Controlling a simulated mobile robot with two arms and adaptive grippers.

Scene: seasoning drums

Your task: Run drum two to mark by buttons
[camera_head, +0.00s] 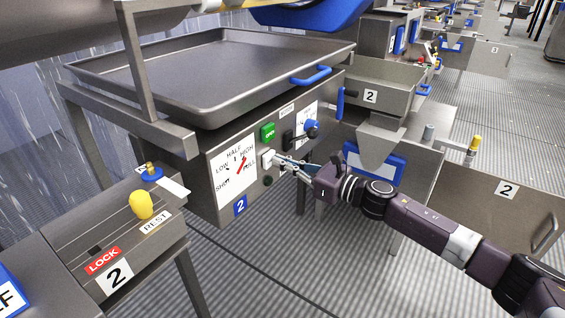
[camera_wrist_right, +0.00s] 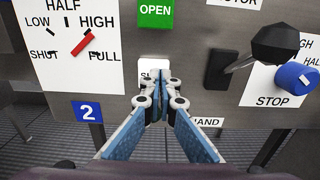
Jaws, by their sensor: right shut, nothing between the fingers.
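The drum two panel (camera_head: 222,196) carries a "2" plate, a green OPEN button (camera_head: 267,131) and a white button (camera_head: 267,158) below it. The OPEN button also shows in the right wrist view (camera_wrist_right: 155,12). The white button's label there (camera_wrist_right: 150,66) is partly covered by my fingers. My left gripper is out of view.
Right of the buttons are a black lever (camera_wrist_right: 230,65) and a blue knob (camera_wrist_right: 297,77) near STOP. A wide tray (camera_head: 200,65) with a blue handle (camera_head: 311,76) sits above the panel. A yellow knob (camera_head: 141,204) stands on the left unit near REST and LOCK.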

